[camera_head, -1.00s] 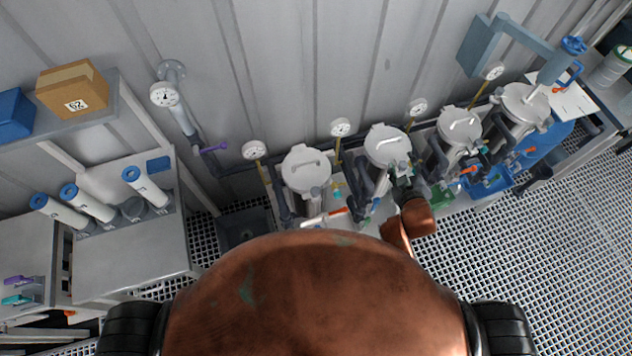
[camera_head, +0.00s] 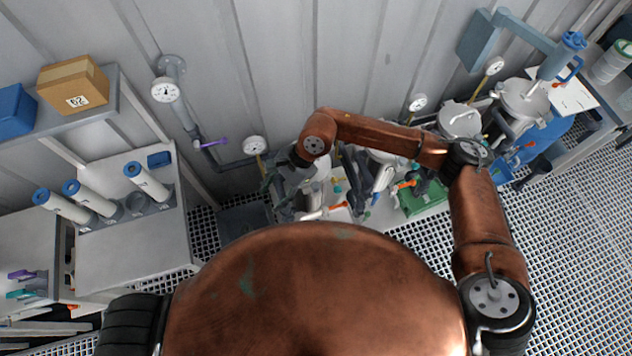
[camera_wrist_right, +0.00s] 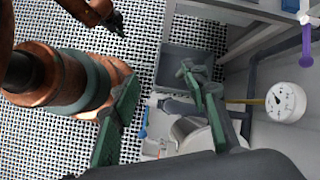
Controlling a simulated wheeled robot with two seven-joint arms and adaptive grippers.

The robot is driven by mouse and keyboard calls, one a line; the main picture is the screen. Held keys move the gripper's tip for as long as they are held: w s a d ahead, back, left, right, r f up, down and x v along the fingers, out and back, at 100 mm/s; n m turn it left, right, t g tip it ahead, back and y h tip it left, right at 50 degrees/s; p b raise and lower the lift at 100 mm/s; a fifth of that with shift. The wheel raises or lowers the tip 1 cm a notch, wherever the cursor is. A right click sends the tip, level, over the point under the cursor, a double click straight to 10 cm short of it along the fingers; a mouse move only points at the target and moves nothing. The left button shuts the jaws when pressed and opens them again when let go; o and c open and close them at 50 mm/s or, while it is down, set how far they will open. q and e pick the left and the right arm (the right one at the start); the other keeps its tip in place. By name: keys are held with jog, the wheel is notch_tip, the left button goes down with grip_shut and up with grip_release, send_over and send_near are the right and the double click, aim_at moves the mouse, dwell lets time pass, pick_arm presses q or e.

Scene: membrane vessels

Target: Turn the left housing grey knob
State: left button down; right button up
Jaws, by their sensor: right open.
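The left housing (camera_head: 321,172) is the leftmost pale vessel in the row along the wall. In the head view my right forearm crosses above it and hides most of its lid. My right gripper (camera_head: 272,180) is at the left side of this housing, small and partly hidden by my wrist. I cannot clearly make out the grey knob. A small dark gripper (camera_wrist_right: 117,27), seemingly my left, shows at the top of that view; its jaws are too small to judge.
A pressure gauge (camera_head: 254,145) stands left of the housing; a purple-handled valve (camera_head: 211,143) is on the wall pipe. A grey bin (camera_head: 245,221) sits on the grid floor. A bench (camera_head: 130,245) with white tubes is at left. More vessels (camera_head: 460,118) stand to the right.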

aim_at(316, 184)
jog(key=w+d+f+t+h, duration=0.1)
jog(key=w+d+h, duration=0.1)
jog(key=w+d, duration=0.1)
jog(key=w+d+f+n+h, duration=0.1)
jog(key=w+d+h, duration=0.1)
jog(key=d, duration=0.3)
jog(key=w+d+f+t+h, duration=0.1)
jog(key=w+d, duration=0.2)
jog(key=d, duration=0.1)
jog(key=shift+w+n+t+h, duration=0.3)
jog(key=shift+w+n+h, duration=0.1)
jog(key=shift+d+f, duration=0.1)
jog(key=shift+f, duration=0.2)
notch_tip(316, 184, down, 7)
jog(key=shift+r+p, duration=0.15)
jog(key=shift+p, duration=0.95)
jog(key=shift+c, duration=0.3)
grip_shut()
